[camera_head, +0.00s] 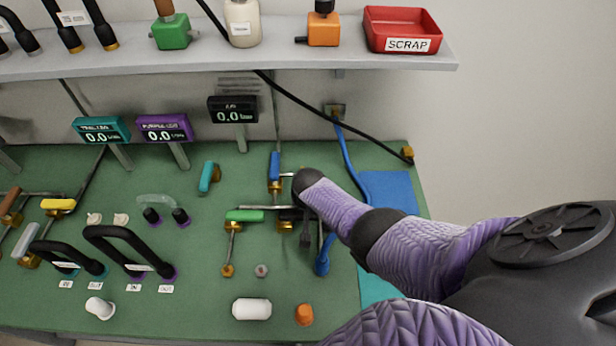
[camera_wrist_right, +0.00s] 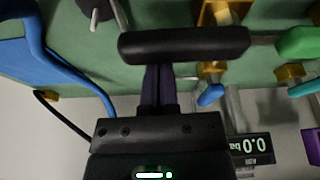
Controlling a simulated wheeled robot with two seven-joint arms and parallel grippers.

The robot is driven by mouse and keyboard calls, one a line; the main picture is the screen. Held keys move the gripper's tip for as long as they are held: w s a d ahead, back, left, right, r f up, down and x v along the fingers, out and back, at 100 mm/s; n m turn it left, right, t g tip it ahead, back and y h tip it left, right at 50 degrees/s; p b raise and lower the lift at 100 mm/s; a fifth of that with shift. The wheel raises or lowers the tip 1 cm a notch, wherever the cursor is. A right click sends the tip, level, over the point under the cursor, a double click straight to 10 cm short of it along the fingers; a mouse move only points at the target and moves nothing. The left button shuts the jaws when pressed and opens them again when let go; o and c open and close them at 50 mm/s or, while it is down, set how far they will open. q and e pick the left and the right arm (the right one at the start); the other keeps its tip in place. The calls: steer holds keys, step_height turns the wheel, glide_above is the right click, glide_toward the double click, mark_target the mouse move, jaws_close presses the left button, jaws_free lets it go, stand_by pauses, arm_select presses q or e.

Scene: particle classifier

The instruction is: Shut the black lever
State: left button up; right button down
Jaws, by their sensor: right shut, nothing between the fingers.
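The black lever (camera_wrist_right: 185,43) lies crosswise in front of my right gripper (camera_wrist_right: 158,72) in the right wrist view. The gripper's fingers are together with nothing between them. Their tips meet the lever's edge in the picture, left of its middle; I cannot tell whether they touch it. In the head view my right gripper (camera_head: 305,238) is at the right part of the green board, beside the green-handled valve (camera_head: 244,216). There my purple arm and the gripper hide most of the black lever. My left gripper is not in view.
A blue-handled valve (camera_head: 274,166) stands just behind, and a blue hose (camera_head: 348,160) runs close by on the right. A black gauge (camera_head: 235,110) reads 0.0. A white cylinder (camera_head: 252,309) and an orange cap (camera_head: 304,314) lie in front. A shelf (camera_head: 200,66) overhangs the back.

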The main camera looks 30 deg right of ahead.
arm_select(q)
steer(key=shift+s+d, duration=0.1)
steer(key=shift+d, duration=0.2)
arm_select(e)
steer(key=p+v, duration=0.7)
steer(key=v, duration=0.2)
steer(key=shift+p, duration=0.4)
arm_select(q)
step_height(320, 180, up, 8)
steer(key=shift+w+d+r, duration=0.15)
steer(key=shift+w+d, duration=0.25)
arm_select(e)
steer(key=shift+s+a+r, duration=0.1)
steer(key=shift+s+r, duration=0.05)
steer(key=shift+r, duration=0.3)
